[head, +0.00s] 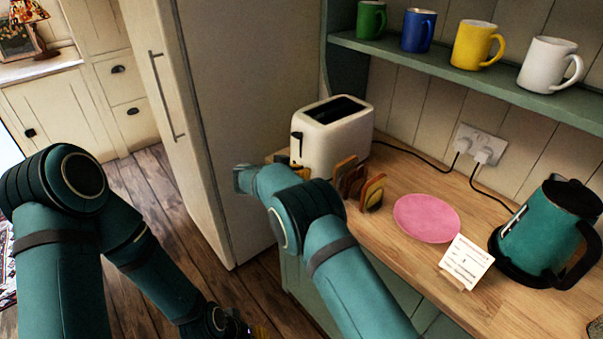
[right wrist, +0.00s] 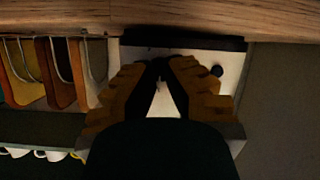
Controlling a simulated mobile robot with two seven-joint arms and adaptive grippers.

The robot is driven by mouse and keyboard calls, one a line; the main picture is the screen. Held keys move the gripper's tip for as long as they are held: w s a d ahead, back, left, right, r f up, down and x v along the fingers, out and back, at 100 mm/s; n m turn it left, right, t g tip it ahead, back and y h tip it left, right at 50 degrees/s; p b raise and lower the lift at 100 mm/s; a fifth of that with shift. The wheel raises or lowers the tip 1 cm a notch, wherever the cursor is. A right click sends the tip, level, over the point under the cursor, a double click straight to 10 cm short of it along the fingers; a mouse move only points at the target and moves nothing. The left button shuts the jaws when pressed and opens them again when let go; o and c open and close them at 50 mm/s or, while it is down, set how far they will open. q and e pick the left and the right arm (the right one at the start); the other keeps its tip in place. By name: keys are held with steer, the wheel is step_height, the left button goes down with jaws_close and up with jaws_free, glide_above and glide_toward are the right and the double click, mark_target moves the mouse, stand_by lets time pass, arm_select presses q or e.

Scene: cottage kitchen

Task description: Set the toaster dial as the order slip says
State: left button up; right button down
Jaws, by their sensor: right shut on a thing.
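The cream toaster (head: 331,138) stands on the wooden counter beside the fridge, its black lever (head: 297,142) on the end facing me. My right gripper (head: 288,163) is at that end, low down. In the right wrist view the toaster (right wrist: 230,62) appears upside down, and the fingertips (right wrist: 162,66) are closed together on the small dark dial, mostly hidden between them. The dial's setting cannot be read. The order slip (head: 466,262) stands on the counter; its print is too small to read. My left gripper (head: 232,324) hangs low at the bottom edge, its fingers unclear.
A rack with toast slices (head: 358,184) stands close to the toaster and my right arm. A pink plate (head: 427,218) and a teal kettle (head: 548,233) are farther right. Several mugs (head: 478,45) stand on the shelf above. The fridge (head: 222,115) is left of the toaster.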

steer(key=shift+d+f, duration=0.1)
steer(key=shift+d, duration=0.05)
steer(key=shift+s+d+m+t+y, duration=0.1)
steer(key=shift+m+t+y, duration=0.5)
steer(key=shift+m, duration=0.5)
steer(key=shift+f+m+t+b, duration=0.15)
steer(key=shift+m+t+b, duration=0.35)
steer(key=shift+m+b, duration=0.2)
steer(key=shift+d+m+t+b, duration=0.1)
steer(key=shift+m+t+b, duration=0.2)
steer(key=shift+m+b, duration=0.15)
steer(key=c, duration=1.1)
jaws_free()
steer(key=shift+c, duration=0.2)
steer(key=o, duration=0.3)
steer(key=shift+o, duration=0.2)
